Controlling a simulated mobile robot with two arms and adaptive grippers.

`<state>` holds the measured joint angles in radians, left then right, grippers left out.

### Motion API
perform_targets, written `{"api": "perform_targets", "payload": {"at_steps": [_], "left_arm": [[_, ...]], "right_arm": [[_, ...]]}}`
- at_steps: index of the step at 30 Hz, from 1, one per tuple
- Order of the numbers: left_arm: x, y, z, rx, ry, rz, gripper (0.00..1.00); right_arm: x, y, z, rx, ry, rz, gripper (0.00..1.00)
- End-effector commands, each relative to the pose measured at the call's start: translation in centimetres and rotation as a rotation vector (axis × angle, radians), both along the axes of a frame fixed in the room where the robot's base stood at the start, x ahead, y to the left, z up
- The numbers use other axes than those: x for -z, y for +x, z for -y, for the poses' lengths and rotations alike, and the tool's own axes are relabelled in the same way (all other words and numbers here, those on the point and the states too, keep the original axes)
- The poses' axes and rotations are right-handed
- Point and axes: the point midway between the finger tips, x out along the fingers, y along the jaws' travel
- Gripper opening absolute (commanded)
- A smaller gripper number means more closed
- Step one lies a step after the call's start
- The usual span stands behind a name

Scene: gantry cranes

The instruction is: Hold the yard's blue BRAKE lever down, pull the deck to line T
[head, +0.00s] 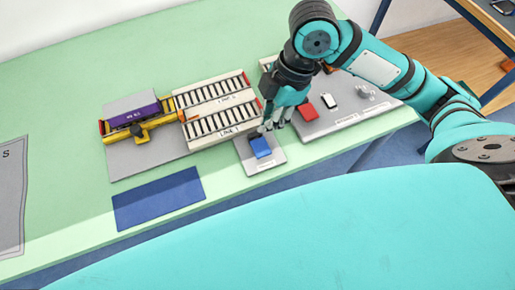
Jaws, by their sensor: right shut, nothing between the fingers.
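The blue BRAKE lever (261,147) sits on a small grey plate (250,164) near the table's front edge. My right gripper (275,122) is shut and empty, with its fingertips just behind the lever in the picture; I cannot tell whether they touch it. The yellow deck (143,133) carries a purple block (132,114) and stands on a grey base left of two roller lines. The nearer line (222,126) and the farther line (210,90) have lettering too small to read surely. My left gripper is not in view.
A grey panel (345,120) with a red piece (306,111), a white piece and small clear knobs lies right of my right gripper. A flat blue mat (158,198) lies front left. A grey sheet marked S (10,195) is at the far left. The green table behind is clear.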

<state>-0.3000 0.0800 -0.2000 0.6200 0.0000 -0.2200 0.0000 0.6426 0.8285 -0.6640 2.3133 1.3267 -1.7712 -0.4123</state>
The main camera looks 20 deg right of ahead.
Motion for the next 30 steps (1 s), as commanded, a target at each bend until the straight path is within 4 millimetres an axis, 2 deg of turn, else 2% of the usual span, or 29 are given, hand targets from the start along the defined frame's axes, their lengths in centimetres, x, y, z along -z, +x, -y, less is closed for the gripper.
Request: {"api": "perform_targets", "payload": {"at_steps": [14,18,24,30], "left_arm": [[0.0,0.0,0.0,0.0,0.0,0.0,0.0],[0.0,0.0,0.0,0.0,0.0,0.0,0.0],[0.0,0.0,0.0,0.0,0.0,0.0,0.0],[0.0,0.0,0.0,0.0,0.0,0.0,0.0]], "right_arm": [[9.2,-0.1,-2.7,0.001,0.0,-0.006,0.0],[11.3,-0.1,-2.6,0.003,0.0,-0.003,0.0],[12.7,0.0,-2.6,0.003,0.0,-0.001,0.0],[12.8,0.0,-2.6,0.002,0.0,0.0,0.0]]}}
